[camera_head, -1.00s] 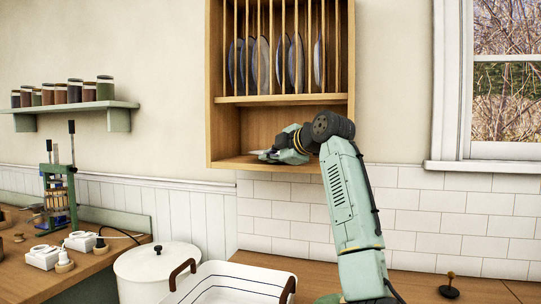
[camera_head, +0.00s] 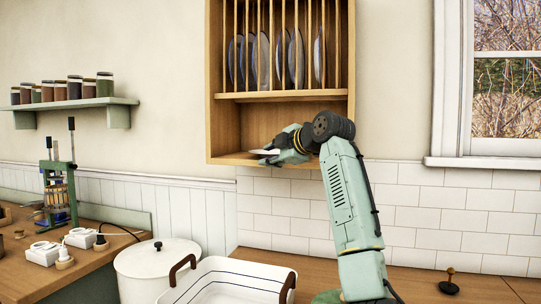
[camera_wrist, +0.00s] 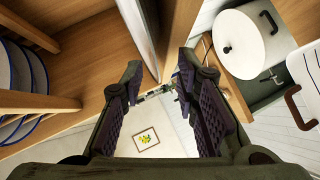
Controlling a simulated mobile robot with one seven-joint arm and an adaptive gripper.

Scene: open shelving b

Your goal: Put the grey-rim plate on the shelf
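A pale plate (camera_head: 264,152) shows as a thin sliver in the bottom compartment of the wooden wall shelf (camera_head: 230,159). It looks nearly flat, at or just above the board; I cannot tell if it touches. Its rim colour is too small to read. My gripper (camera_head: 276,157) is at the front of that compartment, close beside the plate. In the wrist view my gripper (camera_wrist: 158,80) has its two fingers apart with nothing between the tips. A pale strip (camera_wrist: 141,28), probably the plate's edge, lies beyond them along the wooden board.
Several blue-rimmed plates (camera_head: 296,60) stand upright in the slatted rack above. A white lidded pot (camera_head: 157,268) and a white tub (camera_head: 236,272) stand on the counter below. A spice shelf (camera_head: 119,104) is at left, a window at right.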

